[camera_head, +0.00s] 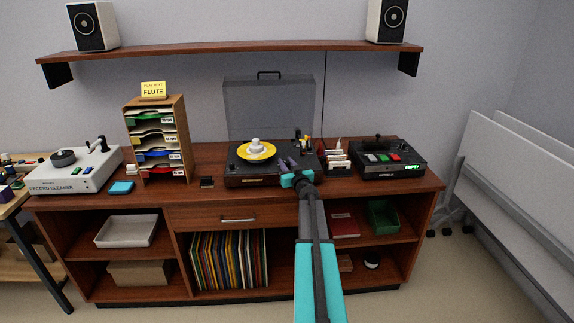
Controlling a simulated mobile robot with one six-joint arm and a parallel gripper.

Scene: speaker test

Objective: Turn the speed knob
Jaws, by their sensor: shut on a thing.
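The turntable (246,181) stands on the middle of the cabinet top with its clear lid raised. A yellow-labelled disc (256,151) with a pale weight at its centre sits on it. My gripper (283,164) reaches over the right part of the turntable deck from the front. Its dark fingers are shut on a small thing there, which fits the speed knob. The knob itself is hidden by the fingers and too small to make out, so its setting cannot be read.
A dark box with coloured buttons (390,162) stands right, and a small card holder (338,161) stands between it and the turntable. A wooden sorter (158,140) and a record cleaner (75,171) stand left. A shelf (230,47) with two speakers hangs above.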

